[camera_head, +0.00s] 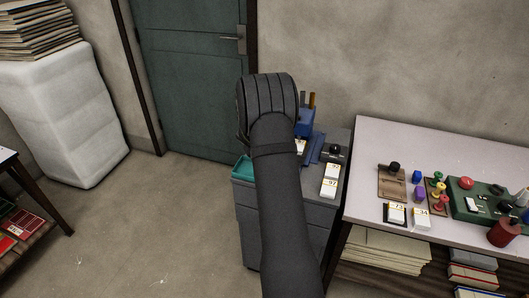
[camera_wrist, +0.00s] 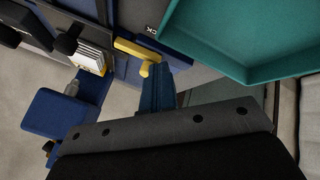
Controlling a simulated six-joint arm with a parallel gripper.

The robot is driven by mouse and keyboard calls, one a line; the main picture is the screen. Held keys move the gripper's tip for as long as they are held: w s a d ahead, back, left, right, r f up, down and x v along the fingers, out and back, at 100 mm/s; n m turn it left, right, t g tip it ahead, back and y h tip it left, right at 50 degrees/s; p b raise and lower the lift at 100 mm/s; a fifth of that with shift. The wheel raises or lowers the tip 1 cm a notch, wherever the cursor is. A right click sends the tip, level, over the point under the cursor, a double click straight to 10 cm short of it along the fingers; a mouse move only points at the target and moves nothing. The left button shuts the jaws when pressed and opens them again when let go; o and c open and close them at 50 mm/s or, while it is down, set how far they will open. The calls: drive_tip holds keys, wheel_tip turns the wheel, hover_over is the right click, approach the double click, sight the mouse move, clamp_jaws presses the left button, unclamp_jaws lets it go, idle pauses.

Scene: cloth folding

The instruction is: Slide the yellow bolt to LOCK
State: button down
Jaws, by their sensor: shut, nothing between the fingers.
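The yellow bolt (camera_wrist: 132,48) shows in the wrist view, at upper middle, on a dark blue mount. A short yellow knob (camera_wrist: 145,68) sticks out from it. Part of a white label ending in "CK" (camera_wrist: 150,30) shows beside the bolt; the rest is out of view. My gripper (camera_wrist: 160,72) is shut and empty, its narrow blue fingers reaching up close to the knob. I cannot tell whether they touch it. In the head view my dark arm hides the bolt and the gripper.
A teal tray (camera_wrist: 245,72) lies to the right in the wrist view. Blue fixtures (camera_wrist: 60,112) stand to the left. In the head view a grey cabinet (camera_head: 243,215) is under my arm, and a pale table (camera_head: 375,145) with several small objects stands at right.

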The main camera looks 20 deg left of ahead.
drive_tip(key=v, duration=0.9)
drive_tip(key=shift+s+r, duration=0.2)
drive_tip(key=shift+r, duration=0.15)
drive_tip(key=shift+f, duration=0.1)
drive_tip(key=x, duration=0.7)
drive_tip(key=a, duration=0.1)
drive_tip(key=w+a+f, duration=0.1)
drive_tip(key=a+f, duration=0.1)
drive_tip(key=shift+w+a, duration=0.15)
drive_tip(key=shift+w, duration=0.1)
drive_tip(key=shift+v, duration=1)
drive_tip(key=shift+s+r, duration=0.3)
drive_tip(key=shift+r, duration=0.2)
